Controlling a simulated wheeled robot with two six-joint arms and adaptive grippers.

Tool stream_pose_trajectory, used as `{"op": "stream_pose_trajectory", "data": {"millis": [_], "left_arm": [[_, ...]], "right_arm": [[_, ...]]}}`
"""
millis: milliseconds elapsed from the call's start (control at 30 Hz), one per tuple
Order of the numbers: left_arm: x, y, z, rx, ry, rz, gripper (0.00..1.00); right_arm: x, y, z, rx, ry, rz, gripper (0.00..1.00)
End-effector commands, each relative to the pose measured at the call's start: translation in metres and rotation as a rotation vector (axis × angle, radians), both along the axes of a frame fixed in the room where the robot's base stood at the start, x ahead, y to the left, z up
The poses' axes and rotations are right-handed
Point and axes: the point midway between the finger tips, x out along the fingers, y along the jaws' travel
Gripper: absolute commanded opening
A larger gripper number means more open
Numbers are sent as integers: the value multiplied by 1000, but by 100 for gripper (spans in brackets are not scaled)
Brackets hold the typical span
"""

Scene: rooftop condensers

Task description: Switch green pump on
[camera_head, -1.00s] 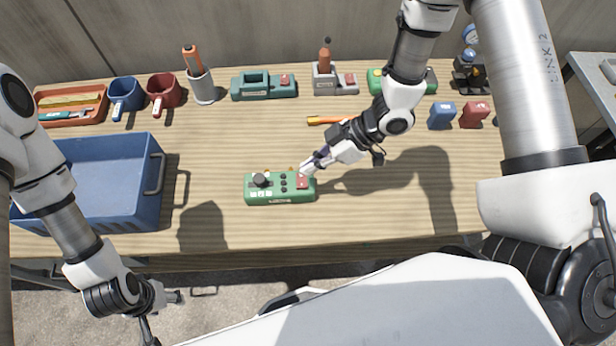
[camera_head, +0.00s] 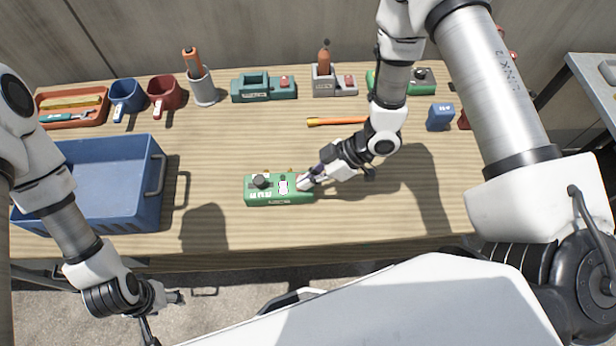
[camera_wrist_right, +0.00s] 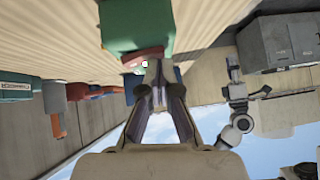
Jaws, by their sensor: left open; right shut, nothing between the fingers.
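A green control box (camera_head: 262,198) lies at the front middle of the table, with a black knob (camera_head: 261,180) at its left and a white patch (camera_head: 283,187) in its middle. My right gripper (camera_head: 304,184) is shut and empty, its tips over the box's right end, where they hide most of the red panel. In the right wrist view, the shut fingertips (camera_wrist_right: 158,72) are close to the red part (camera_wrist_right: 142,58) of the green box (camera_wrist_right: 138,25); I cannot tell if they touch. My left gripper (camera_head: 166,314) is open, in front of the table's edge.
A blue crate (camera_head: 158,190) stands at the left. Behind are a teal device (camera_head: 262,92), a grey device (camera_head: 322,84), another green device (camera_head: 422,76), two mugs and a tray. An orange tool (camera_head: 335,121) lies behind the box. Table around the green box is mostly clear.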

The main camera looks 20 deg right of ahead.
Motion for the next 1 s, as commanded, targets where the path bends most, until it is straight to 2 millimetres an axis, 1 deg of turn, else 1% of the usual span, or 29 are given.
{"op": "stream_pose_trajectory", "data": {"millis": [67, 367, 667, 767, 833, 967, 1000], "left_arm": [[0, 0, 1, 0, 0, 0, 55], [0, 0, 8, 0, 0, 0, 55], [0, 0, 9, 0, 0, 0, 55], [0, 0, 15, 0, 0, 0, 55], [0, 0, 24, 0, 0, 0, 55], [0, 0, 51, 0, 0, 0, 55], [0, 0, 42, 0, -1, 0, 55]], "right_arm": [[0, -1, 0, -3, 4, 0, 0], [13, -4, 4, -2, 2, 0, 0], [14, -4, 5, -2, 2, 0, 0], [14, -3, 12, -2, 2, 0, 0], [14, -2, 23, -2, 2, -1, 0], [13, 4, 54, -3, 2, -2, 0], [13, -1, 52, -1, 0, -8, 0]]}}
